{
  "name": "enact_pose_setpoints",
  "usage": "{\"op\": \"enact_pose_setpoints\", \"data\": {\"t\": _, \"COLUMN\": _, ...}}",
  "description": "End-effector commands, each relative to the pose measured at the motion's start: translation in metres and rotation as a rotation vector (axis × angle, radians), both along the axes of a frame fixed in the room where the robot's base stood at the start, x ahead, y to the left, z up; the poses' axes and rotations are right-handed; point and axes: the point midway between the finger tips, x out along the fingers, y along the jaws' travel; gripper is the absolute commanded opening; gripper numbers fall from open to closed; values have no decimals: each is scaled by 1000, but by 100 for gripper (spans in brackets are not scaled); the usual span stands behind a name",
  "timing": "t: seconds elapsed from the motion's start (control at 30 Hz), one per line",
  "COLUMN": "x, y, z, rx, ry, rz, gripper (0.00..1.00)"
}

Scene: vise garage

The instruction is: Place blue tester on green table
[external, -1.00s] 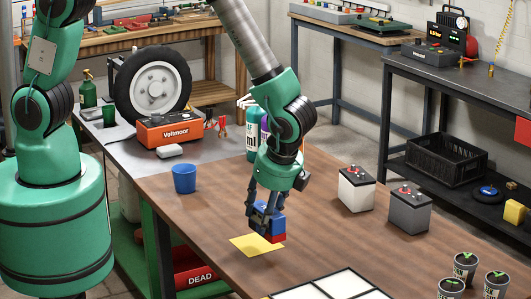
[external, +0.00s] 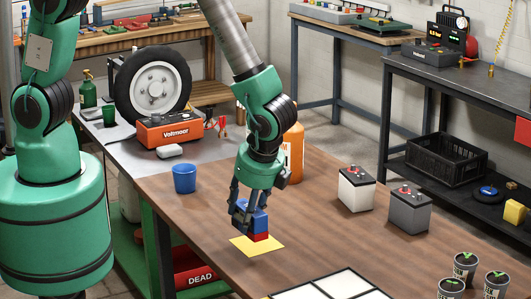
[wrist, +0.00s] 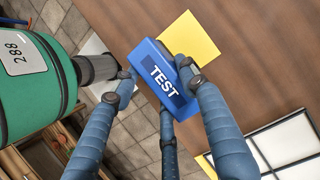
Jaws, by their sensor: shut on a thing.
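The blue tester (external: 257,221) has a red end facing down and is in my gripper (external: 247,214) in the external view. It hangs over the yellow square (external: 247,249) on the brown tabletop; I cannot tell if it touches. In the wrist view the tester (wrist: 158,95) reads "TEST", and the fingers of my gripper (wrist: 157,72) are shut around it.
A blue cup (external: 184,179) stands to the left on the table. An orange cylinder (external: 294,155) stands behind my gripper. White (external: 356,189) and grey (external: 408,210) batteries stand to the right. A white-panelled tray (external: 335,287) lies in front. The tabletop between is clear.

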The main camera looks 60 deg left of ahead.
Motion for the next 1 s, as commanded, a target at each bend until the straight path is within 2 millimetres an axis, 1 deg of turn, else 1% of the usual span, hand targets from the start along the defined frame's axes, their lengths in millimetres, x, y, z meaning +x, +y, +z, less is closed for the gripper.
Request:
{"op": "enact_pose_setpoints", "data": {"t": 0.37, "x": 0, "y": 0, "z": 0, "rx": 0, "ry": 0, "rz": 1, "gripper": 11}}
{"op": "enact_pose_setpoints", "data": {"t": 0.57, "x": 7, "y": 4, "z": -1, "rx": -1, "ry": -2, "rz": 38, "gripper": 11}}
{"op": "enact_pose_setpoints", "data": {"t": 0.77, "x": 27, "y": 14, "z": -3, "rx": -4, "ry": -7, "rz": 156, "gripper": 11}}
{"op": "enact_pose_setpoints", "data": {"t": 1.0, "x": 66, "y": 39, "z": -7, "rx": -6, "ry": -18, "rz": 395, "gripper": 11}}
